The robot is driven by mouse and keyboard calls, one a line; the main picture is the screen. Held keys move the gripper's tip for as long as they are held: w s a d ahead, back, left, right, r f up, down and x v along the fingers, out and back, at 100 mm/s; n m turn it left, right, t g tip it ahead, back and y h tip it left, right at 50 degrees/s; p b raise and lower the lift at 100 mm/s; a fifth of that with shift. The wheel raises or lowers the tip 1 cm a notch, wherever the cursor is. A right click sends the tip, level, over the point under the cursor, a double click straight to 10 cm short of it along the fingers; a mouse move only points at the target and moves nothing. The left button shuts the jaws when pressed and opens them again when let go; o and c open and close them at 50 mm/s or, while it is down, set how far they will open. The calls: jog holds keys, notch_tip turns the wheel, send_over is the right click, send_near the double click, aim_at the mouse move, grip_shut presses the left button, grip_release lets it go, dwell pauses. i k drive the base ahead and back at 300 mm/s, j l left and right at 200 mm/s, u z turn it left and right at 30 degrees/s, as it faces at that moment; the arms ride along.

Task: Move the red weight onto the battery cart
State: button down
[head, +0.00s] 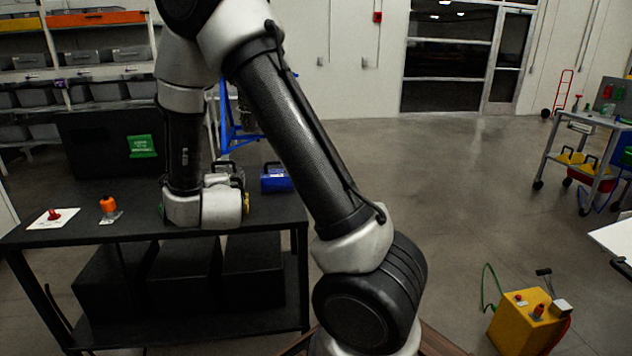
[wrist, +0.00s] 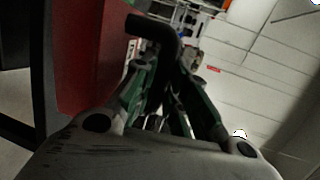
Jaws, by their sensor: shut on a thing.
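In the wrist view, the red weight (wrist: 88,55) fills the left side, close to the camera. Its black bent handle (wrist: 155,27) runs between the fingers of my gripper (wrist: 163,75), which is shut on it. In the head view, my arm's end is low over the black table at the left; the fingers and the red weight are hidden behind it. A wheeled cart (head: 585,122) with yellow items on its lower shelf stands at the far right. A yellow box (head: 527,322) with a handle and cables is on the floor at bottom right. I cannot tell which is the battery cart.
The black table (head: 150,232) holds a blue weight (head: 277,179), an orange-topped item (head: 108,205) and a red knob on a white card (head: 50,217). A green-labelled dark case (head: 105,140) stands at its back. The floor between table and cart is open.

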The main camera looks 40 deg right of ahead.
aim_at(267, 203)
jog(key=z, duration=0.45)
jog(key=j+z, duration=0.1)
jog(key=z, duration=0.4)
jog(key=j+z, duration=0.1)
jog(key=z, duration=0.35)
jog(key=j+z, duration=0.1)
jog(key=z, duration=0.4)
jog(key=j+z, duration=0.1)
jog(key=j, duration=0.6)
jog(key=k+j, duration=0.1)
jog(key=j, duration=0.6)
jog(key=z, duration=0.05)
